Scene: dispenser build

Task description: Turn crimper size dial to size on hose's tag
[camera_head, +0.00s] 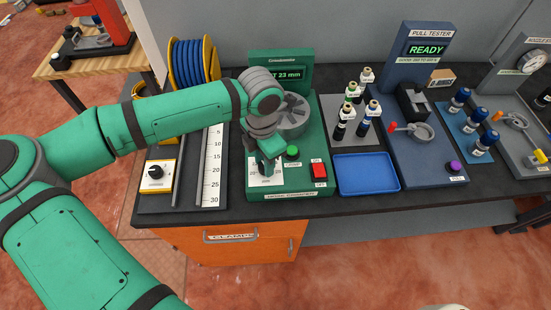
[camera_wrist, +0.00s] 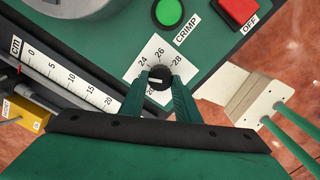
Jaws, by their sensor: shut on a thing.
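The crimper (camera_head: 312,150) is a green machine with a grey round head. Its display (camera_head: 285,75) is partly hidden by my arm and reads "T 23 mm". The size dial is a black knob (camera_wrist: 160,78) on a white scale plate (camera_wrist: 160,52) marked 24, 26 and 28, with another number partly covered. My gripper (camera_wrist: 160,84) is shut on the knob, one green finger on each side. A pale line shows on the knob. In the head view my gripper (camera_head: 268,170) points down at the plate and hides the knob. I cannot make out a hose's tag.
A green CRIMP button (camera_head: 292,153) and a red OFF switch (camera_head: 319,171) sit close right of the dial. A cm ruler (camera_head: 212,165) lies left.

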